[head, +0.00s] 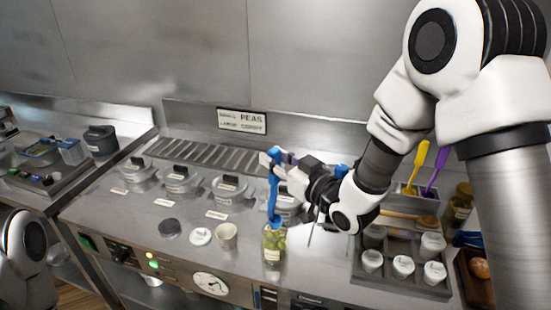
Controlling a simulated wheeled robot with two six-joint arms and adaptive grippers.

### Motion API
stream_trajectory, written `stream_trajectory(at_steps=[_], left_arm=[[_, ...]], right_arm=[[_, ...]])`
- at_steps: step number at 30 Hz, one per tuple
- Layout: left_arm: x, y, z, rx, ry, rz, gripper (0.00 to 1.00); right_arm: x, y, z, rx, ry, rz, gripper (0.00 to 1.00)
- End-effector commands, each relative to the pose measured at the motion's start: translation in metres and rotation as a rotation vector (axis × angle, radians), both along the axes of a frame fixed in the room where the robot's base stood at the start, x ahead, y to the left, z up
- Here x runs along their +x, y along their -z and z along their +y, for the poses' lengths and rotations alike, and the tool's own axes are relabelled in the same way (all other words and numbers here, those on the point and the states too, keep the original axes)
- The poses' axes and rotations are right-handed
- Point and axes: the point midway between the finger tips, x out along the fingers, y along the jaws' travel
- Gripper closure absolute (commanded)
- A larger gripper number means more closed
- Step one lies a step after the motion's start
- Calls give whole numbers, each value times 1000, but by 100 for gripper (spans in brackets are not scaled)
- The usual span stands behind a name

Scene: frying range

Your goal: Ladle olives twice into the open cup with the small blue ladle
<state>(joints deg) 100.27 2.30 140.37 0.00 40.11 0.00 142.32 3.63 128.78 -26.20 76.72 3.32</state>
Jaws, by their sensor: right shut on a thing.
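My right gripper (275,160) is shut on the upper handle of the small blue ladle (273,196). The ladle hangs about upright, and its lower end is at the mouth of a glass jar of green olives (273,244). I cannot tell whether the bowl of the ladle holds an olive. The open cup (227,237) is a small cream cup standing just left of the jar. My left gripper is outside the view; only a part of my left arm shows at the lower left.
A white lid (200,236) and a dark round lid (170,228) lie left of the cup. Several lidded pots (228,188) stand behind. At right are a tray of white-capped jars (403,266) and a holder with yellow (417,165) and purple (436,169) utensils.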

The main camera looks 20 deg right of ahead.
Motion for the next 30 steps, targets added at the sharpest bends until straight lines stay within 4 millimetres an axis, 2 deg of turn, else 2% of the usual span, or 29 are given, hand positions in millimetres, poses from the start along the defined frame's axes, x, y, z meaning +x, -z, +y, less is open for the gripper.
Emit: stream_trajectory(at_steps=[1, 6, 18, 30], left_arm=[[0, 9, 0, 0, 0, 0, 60], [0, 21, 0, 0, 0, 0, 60], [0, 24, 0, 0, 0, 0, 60], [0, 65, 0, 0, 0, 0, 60]], right_arm=[[1, 9, 0, 0, 0, 0, 100], [3, 22, -1, 0, 0, -1, 100], [3, 26, -1, 0, 0, 0, 100], [2, 70, -1, 0, 0, 1, 100]])
